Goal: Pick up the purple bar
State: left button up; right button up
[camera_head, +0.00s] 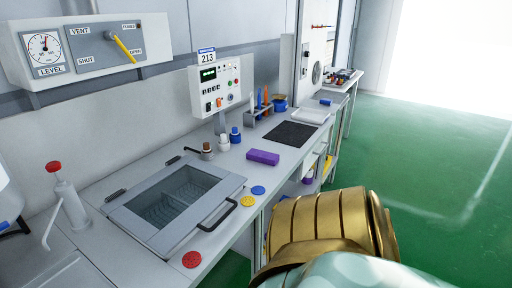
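The purple bar (263,157) lies flat on the grey worktop, near its front edge, to the right of the sink-like basin. Nothing is touching it and its top is fully visible. Neither my left nor my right gripper shows in the head view. A gold ribbed part fills the lower right, in front of the bench, and hides part of the floor and the bench's lower front.
The basin (175,200) has a black handle. Red (191,259), yellow and blue discs lie near the front edge. Small bottles (235,135) stand behind the bar, and a black mat (290,134) lies to its right. A control panel (220,85) rises behind.

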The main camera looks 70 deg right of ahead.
aim_at(268, 158)
jog(key=z, duration=2.4)
jog(key=i+l+u, duration=0.1)
jog(key=l, duration=0.25)
jog(key=i+l, duration=0.25)
jog(key=i+l+u, duration=0.15)
jog(key=l, duration=0.25)
jog(key=i+l+u, duration=0.1)
jog(key=l, duration=0.25)
jog(key=i+l, duration=0.25)
jog(key=l, duration=0.15)
jog(key=j+u, duration=0.05)
